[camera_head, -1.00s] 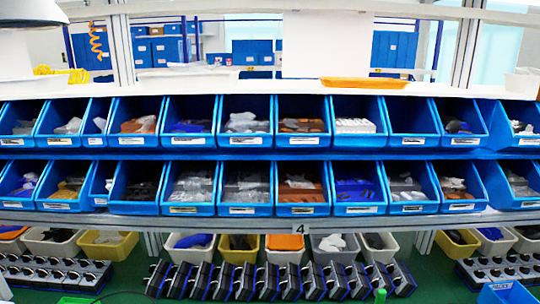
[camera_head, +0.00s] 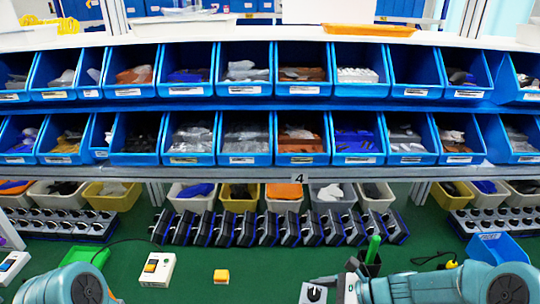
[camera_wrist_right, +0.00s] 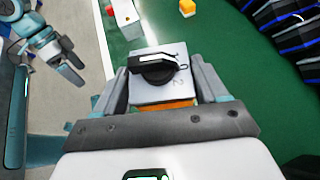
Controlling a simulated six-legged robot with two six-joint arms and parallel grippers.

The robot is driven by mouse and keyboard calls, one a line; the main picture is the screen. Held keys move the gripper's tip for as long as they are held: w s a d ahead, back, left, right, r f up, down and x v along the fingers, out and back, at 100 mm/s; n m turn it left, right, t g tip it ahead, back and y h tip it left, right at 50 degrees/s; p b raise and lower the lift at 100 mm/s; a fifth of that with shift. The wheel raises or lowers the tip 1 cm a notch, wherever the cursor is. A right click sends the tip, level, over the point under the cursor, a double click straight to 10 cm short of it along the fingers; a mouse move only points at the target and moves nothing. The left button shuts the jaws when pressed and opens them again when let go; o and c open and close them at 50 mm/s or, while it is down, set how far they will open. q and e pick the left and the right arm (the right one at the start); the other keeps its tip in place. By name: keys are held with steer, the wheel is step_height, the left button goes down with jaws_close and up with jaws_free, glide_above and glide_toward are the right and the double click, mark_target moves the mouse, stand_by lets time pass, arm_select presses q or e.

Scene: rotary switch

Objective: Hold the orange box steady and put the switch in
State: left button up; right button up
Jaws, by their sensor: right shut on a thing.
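The switch, a light grey plate with a black knob, is in my right gripper (camera_wrist_right: 165,85); the plate (camera_wrist_right: 150,93) shows between the two fingers in the right wrist view. An orange part shows just below the plate. In the head view the switch (camera_head: 313,293) is at the bottom edge, right of centre, with my right gripper (camera_head: 335,288) beside it. A small orange box (camera_head: 221,276) sits apart on the green table to its left; it also shows at the top of the wrist view (camera_wrist_right: 187,8). My left gripper (camera_wrist_right: 73,70) is open and empty at the wrist view's upper left.
A white button box (camera_head: 157,270) with a cable stands left of the orange box. A dark holder with a green-handled tool (camera_head: 373,249) is near my right arm. A row of black-knobbed switches (camera_head: 280,228) lies behind, below shelves of blue bins (camera_head: 247,137). Green table between is clear.

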steer(key=s+d+m+t+h, duration=0.2)
steer(key=s+d+m+t, duration=0.2)
steer(key=s+d, duration=0.2)
steer(key=shift+s+d+r, duration=0.25)
steer(key=shift+d+r, duration=0.2)
steer(key=shift+d, duration=0.3)
